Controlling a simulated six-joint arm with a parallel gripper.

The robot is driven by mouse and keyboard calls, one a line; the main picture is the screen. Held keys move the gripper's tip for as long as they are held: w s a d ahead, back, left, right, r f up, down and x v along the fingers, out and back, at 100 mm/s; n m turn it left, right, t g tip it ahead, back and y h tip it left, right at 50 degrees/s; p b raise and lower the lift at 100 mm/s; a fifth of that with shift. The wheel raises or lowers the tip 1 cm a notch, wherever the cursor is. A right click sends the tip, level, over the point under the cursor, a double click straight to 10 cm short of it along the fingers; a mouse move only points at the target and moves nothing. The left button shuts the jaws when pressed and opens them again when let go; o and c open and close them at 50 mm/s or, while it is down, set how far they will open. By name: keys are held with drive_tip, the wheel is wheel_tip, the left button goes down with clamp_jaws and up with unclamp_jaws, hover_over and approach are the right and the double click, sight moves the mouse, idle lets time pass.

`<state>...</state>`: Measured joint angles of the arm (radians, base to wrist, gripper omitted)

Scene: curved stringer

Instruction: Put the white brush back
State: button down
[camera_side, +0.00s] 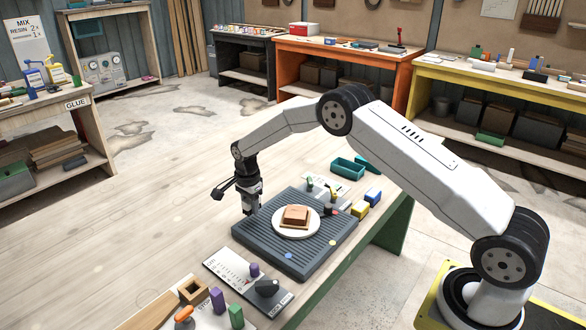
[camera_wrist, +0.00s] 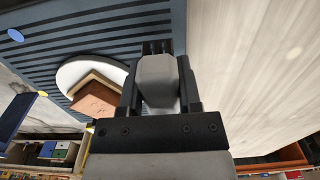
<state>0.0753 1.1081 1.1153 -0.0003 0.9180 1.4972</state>
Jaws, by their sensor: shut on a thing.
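My gripper (camera_side: 250,207) points down at the left corner of the dark grey ridged mat (camera_side: 262,243). In the wrist view, my gripper (camera_wrist: 158,50) is shut on a pale, block-like thing, which I take for the white brush (camera_wrist: 157,82). Its lower end is hidden, and I cannot tell whether it touches the mat. A round white plate (camera_side: 283,231) on the mat holds a reddish-brown block (camera_side: 296,214) on a tan piece. They are to the right of my gripper in the side view.
A white marked board (camera_side: 226,267) with purple and dark items lies in front of the mat. A wooden square frame (camera_side: 193,289) is near it. A teal tray (camera_side: 347,168) and yellow and blue blocks (camera_side: 361,209) stand behind. The pale bench left of the mat is clear.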

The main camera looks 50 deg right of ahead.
sight(251, 220)
drive_tip(key=shift+w+f, duration=0.15)
drive_tip(key=shift+f, duration=1.55)
drive_tip(key=shift+f, duration=0.15)
drive_tip(key=shift+c, duration=1.4)
unclamp_jaws()
wheel_tip(251, 220, up, 12)
drive_tip(key=shift+r, duration=0.15)
